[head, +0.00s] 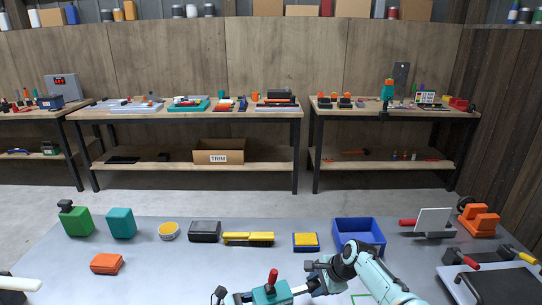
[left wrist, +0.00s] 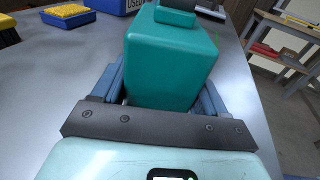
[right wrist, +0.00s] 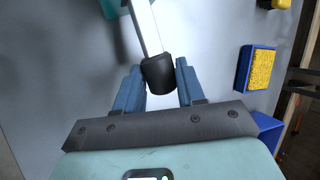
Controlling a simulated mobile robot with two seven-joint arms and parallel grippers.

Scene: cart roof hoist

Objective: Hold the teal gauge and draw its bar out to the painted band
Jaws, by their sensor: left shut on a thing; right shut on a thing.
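The teal gauge (head: 270,294), a block with a red knob (head: 273,277) on top, is at the bottom edge of the head view. In the left wrist view my left gripper (left wrist: 162,82) is shut on the teal block (left wrist: 170,60), one finger on each side. A pale bar (right wrist: 146,28) reaches from the teal body to a black end grip (right wrist: 158,74). My right gripper (right wrist: 158,84) is shut on that black end grip. In the head view my right gripper (head: 317,277) is just right of the gauge. I cannot make out a painted band on the bar.
Behind stand a blue bin (head: 358,235), a yellow-topped blue box (head: 306,242), a black box (head: 205,231) and teal and green blocks. An orange block (head: 106,263) lies at left. A black device (head: 492,284) stands at right. Grey tabletop around the gauge is mostly clear.

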